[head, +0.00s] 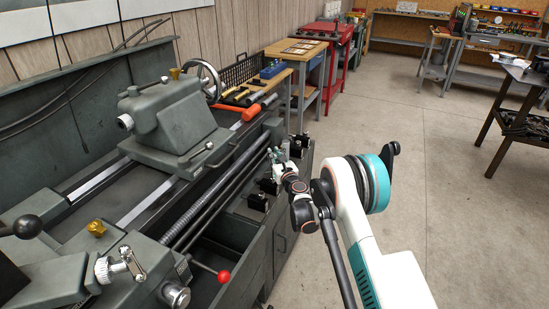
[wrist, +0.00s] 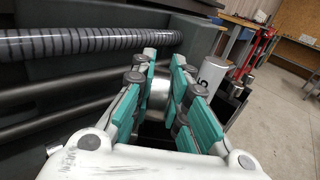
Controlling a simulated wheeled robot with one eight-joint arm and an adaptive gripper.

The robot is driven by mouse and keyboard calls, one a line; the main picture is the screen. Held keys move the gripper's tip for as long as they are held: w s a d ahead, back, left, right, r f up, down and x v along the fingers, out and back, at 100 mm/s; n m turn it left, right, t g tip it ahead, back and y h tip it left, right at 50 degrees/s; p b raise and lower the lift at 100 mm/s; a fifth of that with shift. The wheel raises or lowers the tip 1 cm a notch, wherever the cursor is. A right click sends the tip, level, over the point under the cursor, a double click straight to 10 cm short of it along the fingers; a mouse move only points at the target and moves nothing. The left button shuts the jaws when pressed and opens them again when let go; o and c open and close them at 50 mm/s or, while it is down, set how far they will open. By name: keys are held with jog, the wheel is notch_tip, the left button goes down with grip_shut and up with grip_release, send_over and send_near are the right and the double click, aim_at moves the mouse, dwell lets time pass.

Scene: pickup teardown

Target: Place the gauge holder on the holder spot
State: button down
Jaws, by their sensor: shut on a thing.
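My gripper (head: 278,158) is at the right end of the lathe, above the narrow ledge along its front. In the wrist view, the green-padded fingers of my gripper (wrist: 165,60) are closed around a silvery cylindrical thing (wrist: 158,92), which I take to be the gauge holder. The fingers hide its sides, and its lower end meets a dark area, so I cannot tell whether it touches a surface. In the head view the held thing is too small to make out. I cannot pick out the holder spot in either view.
Black blocks (head: 258,202) stand on the ledge near my gripper. A light grey cylinder with a dark mark (wrist: 211,74) stands just right of the fingers. The lathe's ridged lead screw (wrist: 80,42) runs to the left. The concrete floor (head: 440,220) at the right is clear.

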jog(key=c, duration=1.6)
grip_release()
jog(key=shift+o, duration=0.2)
